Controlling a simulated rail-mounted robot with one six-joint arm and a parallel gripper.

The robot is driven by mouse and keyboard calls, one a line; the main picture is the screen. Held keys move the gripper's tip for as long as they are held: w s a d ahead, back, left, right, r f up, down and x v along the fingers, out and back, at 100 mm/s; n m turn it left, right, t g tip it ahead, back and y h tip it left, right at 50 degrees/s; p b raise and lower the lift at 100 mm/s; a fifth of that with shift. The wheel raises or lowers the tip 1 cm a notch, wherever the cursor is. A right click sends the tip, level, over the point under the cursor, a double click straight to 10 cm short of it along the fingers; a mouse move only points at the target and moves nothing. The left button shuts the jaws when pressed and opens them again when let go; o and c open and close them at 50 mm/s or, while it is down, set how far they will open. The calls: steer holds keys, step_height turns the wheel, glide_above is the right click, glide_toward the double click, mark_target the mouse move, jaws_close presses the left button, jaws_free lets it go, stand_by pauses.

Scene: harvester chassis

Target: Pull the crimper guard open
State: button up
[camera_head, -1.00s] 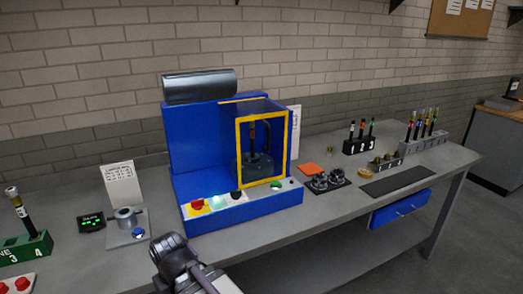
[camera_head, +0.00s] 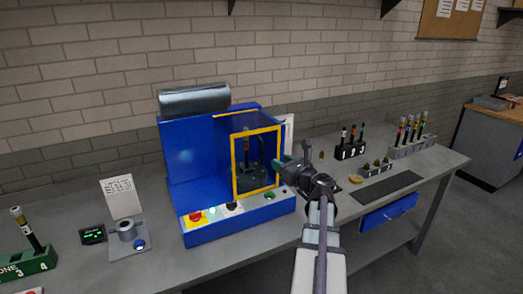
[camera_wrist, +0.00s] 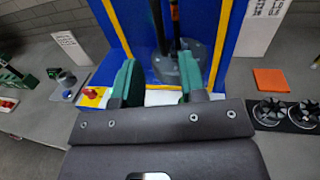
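The crimper guard (camera_head: 234,166) is a yellow-framed clear panel across the front of the blue crimper (camera_head: 190,160), and it looks shut. Its yellow frame also shows in the wrist view (camera_wrist: 221,42). Behind it is a dark grey crimping head with dark rods standing on it. My gripper (camera_head: 286,166) is at the right side of the guard in the head view. In the wrist view its green-padded fingers (camera_wrist: 158,82) are apart with nothing between them, pointing toward the guard's opening. I cannot tell whether a finger touches the frame, and no handle is clearly visible.
A panel with a red button (camera_head: 195,217) runs along the crimper's front. An orange square (camera_wrist: 271,80) and dark round fixtures (camera_wrist: 270,112) lie to the right. Tube racks (camera_head: 412,148) stand further right. A small grey device (camera_head: 127,230) sits at left.

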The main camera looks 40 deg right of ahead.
mark_target(262, 161)
steer(key=w, duration=0.7)
steer(key=w+d, duration=0.1)
steer(key=w, duration=0.2)
steer(key=shift+w, duration=0.4)
jaws_close()
